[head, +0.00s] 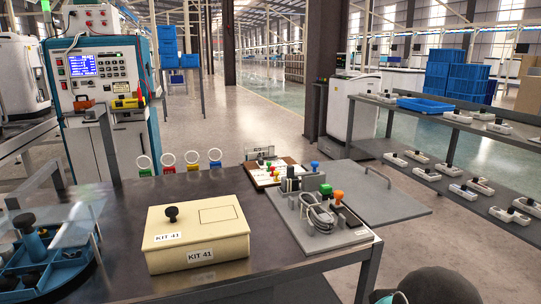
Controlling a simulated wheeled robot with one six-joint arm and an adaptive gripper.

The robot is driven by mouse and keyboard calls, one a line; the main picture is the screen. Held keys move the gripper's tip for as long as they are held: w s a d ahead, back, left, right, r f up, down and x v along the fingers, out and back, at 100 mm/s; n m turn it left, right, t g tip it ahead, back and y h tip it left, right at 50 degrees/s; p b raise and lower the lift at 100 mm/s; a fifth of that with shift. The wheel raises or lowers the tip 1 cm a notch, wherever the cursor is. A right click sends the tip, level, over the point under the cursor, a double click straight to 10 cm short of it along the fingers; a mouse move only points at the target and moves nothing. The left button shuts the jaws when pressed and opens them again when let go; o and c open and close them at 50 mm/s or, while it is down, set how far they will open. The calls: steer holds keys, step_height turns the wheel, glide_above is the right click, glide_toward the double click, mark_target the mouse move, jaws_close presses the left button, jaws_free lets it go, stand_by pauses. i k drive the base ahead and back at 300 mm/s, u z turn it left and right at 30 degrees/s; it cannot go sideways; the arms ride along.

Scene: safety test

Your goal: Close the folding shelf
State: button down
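The folding shelf (385,203) looks like the flat grey panel standing out from the right side of the dark work table (120,200). It lies about level, folded out, with a thin loop handle (376,174) near its far edge. No objects lie on its visible surface. Its hinge and supports are hidden. My gripper is not in view, so its opening and its distance from the shelf cannot be told. A dark rounded part at the bottom right appears to be my arm.
A grey tray (345,238) with a coiled cable and coloured knobs sits beside the shelf. A cream KIT 41 box (197,234) stands left of it. A rack (440,133) with small devices stands to the right. Open floor lies between rack and table.

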mark_target(374, 201)
steer(key=u, duration=0.7)
steer(key=i, duration=0.35)
steer(key=z, duration=0.75)
